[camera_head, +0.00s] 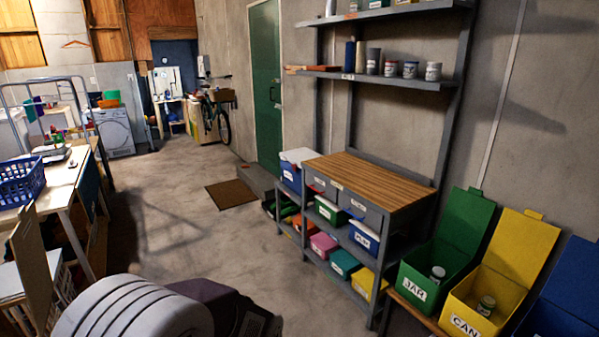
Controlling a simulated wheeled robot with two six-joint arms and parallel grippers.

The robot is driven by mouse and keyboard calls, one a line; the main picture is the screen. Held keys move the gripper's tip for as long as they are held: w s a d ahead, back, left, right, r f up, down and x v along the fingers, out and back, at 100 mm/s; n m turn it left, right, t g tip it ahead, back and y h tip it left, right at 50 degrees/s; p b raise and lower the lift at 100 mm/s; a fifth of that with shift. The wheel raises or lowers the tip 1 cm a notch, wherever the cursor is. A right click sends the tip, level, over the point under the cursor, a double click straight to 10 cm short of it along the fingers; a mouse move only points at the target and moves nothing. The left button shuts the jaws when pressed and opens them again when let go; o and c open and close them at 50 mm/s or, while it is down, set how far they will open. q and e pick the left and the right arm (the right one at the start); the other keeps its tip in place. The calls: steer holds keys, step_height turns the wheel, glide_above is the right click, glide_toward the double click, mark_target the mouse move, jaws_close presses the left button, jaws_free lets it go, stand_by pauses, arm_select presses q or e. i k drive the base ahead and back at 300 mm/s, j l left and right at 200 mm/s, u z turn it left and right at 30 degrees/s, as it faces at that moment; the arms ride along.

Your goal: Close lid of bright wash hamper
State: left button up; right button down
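At the lower left edge, a white box-like container (52,262) stands low beside the table. A tan panel (33,268) stands upright there and looks like a raised lid. I see no label on the container, so I cannot tell whether it is the bright wash hamper. Its lower part is cut off by the picture edge.
A table (70,190) with a blue basket (20,182) stands at the left. The concrete floor (165,235) is open in the middle, with a doormat (231,193) farther back. A shelf unit (372,190) and open-lidded green (440,262) and yellow (500,290) bins line the right.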

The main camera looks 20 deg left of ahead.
mark_target(25, 241)
steer(key=i+j+u, duration=0.25)
steer(key=u, duration=0.2)
steer(key=i+j+u, duration=0.2)
steer(key=i+u, duration=0.15)
steer(key=u, duration=0.15)
steer(key=i+u, duration=0.3)
steer(key=u, duration=0.15)
steer(key=i+u, duration=0.45)
steer(key=i+l+u, duration=0.15)
steer(key=u, duration=0.35)
steer(key=i+j+u, duration=0.15)
steer(key=i+u, duration=0.15)
steer(key=i, duration=0.35)
steer(key=i+u, duration=0.3)
steer(key=i, duration=0.4)
